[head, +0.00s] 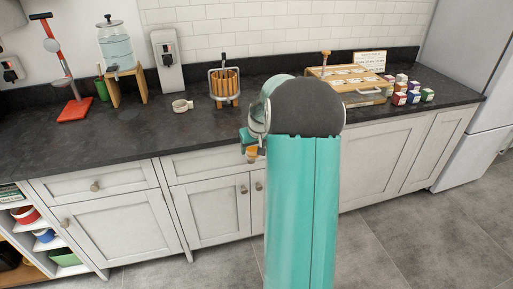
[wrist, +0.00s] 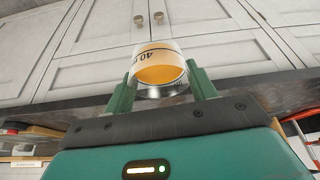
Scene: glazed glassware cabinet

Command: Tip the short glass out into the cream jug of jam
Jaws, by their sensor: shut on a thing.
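The short glass (wrist: 160,68) is clear, with orange contents and a dark "40" marking. In the wrist view, my gripper (wrist: 162,90) is shut on it, with one green finger on each side. In the head view, my arm hides most of my gripper (head: 249,143); a bit of orange (head: 251,153) shows below it, by the counter's front edge. I cannot tell the glass's exact tilt. A small cream jug (head: 181,106) stands upright on the counter, left of and behind my gripper and apart from it. Its contents are too small to make out.
On the dark counter (head: 130,135), a wooden slatted press (head: 224,87) stands right of the jug. A glass dispenser on a wooden stand (head: 127,85) is to its left. A wooden case (head: 345,82) and several small boxes (head: 400,92) are at right. The counter in front of the jug is clear.

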